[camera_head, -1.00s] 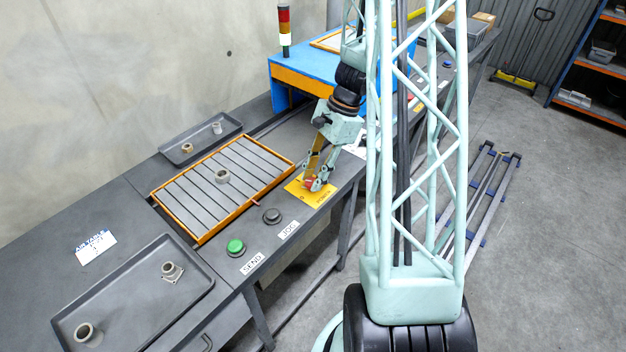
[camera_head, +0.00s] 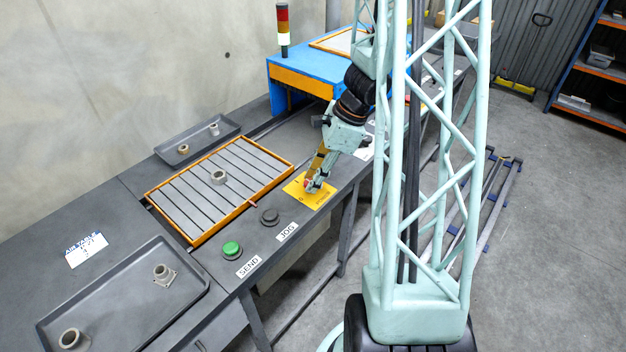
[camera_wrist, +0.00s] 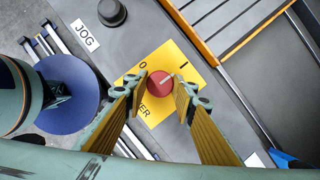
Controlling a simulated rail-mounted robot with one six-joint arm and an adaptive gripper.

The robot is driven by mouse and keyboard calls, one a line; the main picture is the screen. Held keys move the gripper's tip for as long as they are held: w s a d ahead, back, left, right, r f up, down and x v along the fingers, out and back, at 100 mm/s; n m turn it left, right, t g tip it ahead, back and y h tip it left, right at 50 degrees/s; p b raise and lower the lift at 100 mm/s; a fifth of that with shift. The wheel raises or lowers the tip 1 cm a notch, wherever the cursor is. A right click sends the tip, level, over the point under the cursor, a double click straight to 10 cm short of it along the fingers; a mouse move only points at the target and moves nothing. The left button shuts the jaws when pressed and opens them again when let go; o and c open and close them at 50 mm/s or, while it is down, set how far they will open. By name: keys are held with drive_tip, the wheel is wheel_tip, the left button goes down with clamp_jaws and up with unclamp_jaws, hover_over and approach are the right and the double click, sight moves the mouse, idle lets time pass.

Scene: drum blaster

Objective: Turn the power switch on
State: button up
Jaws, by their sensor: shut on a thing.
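The power switch is a round red knob (camera_wrist: 158,83) on a yellow plate (camera_wrist: 149,107), with "O" and "I" marks and partly hidden lettering ending in "ER". A pale line on the knob slants up to the right, toward the "I" side. My gripper (camera_wrist: 158,87) is shut on the knob, one finger on each side of it. In the head view, my gripper (camera_head: 312,188) reaches down onto the yellow plate (camera_head: 320,200) at the table's front edge, and the knob is mostly hidden by the fingers.
A black JOG button (camera_head: 269,216) and green SEND button (camera_head: 232,250) sit left of the plate. Behind is an orange-framed slatted bed (camera_head: 200,185) with a fitting on it. A blue machine (camera_head: 300,70) with a signal tower (camera_head: 283,30) stands beyond.

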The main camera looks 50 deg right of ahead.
drive_tip(key=o, duration=0.8)
drive_tip(key=shift+o, duration=0.2)
drive_tip(key=shift+r, duration=0.15)
drive_tip(key=v, duration=1.1)
drive_tip(key=shift+r, duration=0.25)
drive_tip(key=shift+s+d, duration=0.1)
idle(0.3)
